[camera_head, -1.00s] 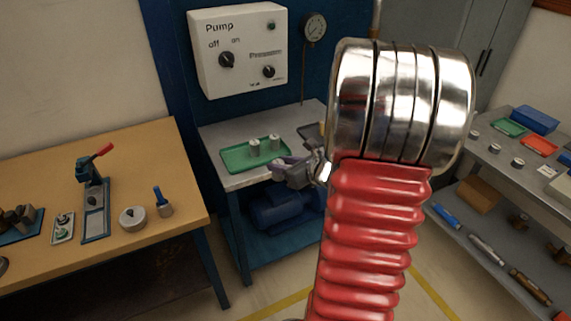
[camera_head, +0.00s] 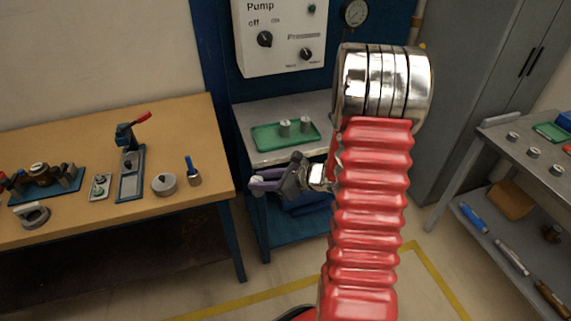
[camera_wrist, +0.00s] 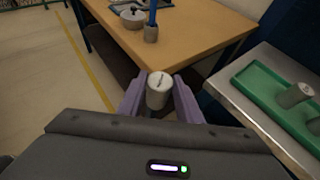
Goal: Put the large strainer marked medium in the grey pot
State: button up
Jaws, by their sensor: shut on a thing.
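My gripper (camera_wrist: 158,98) is shut on a pale grey metal cylinder, the strainer (camera_wrist: 157,91), with a dark mark on its top too small to read. It is held upright between the purple fingers. In the head view my gripper (camera_head: 262,183) is in the gap between the wooden bench and the pump stand, with the strainer mostly hidden. On the wooden bench stand a small grey pot (camera_head: 195,181) with a blue-handled tool in it and a low round grey vessel (camera_head: 164,185) beside it. They also show at the top of the wrist view.
The green tray (camera_head: 265,141) on the pump stand holds two similar cylinders (camera_head: 285,128). The wooden bench (camera_head: 190,115) also carries a red-levered press (camera_head: 130,165) and several fittings. Its right front corner is clear. A grey shelf stands at the right.

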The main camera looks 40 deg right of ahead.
jog(key=a+f+n+g+y, duration=0.1)
jog(key=a+f+n, duration=0.1)
jog(key=a+f, duration=0.3)
jog(key=a+f+n+g+y, duration=0.2)
jog(key=a+f, duration=0.3)
jog(key=a, duration=0.6)
jog(key=shift+s+a+n+y, duration=0.25)
jog(key=shift+s+n+y, duration=0.05)
jog(key=shift+s, duration=0.05)
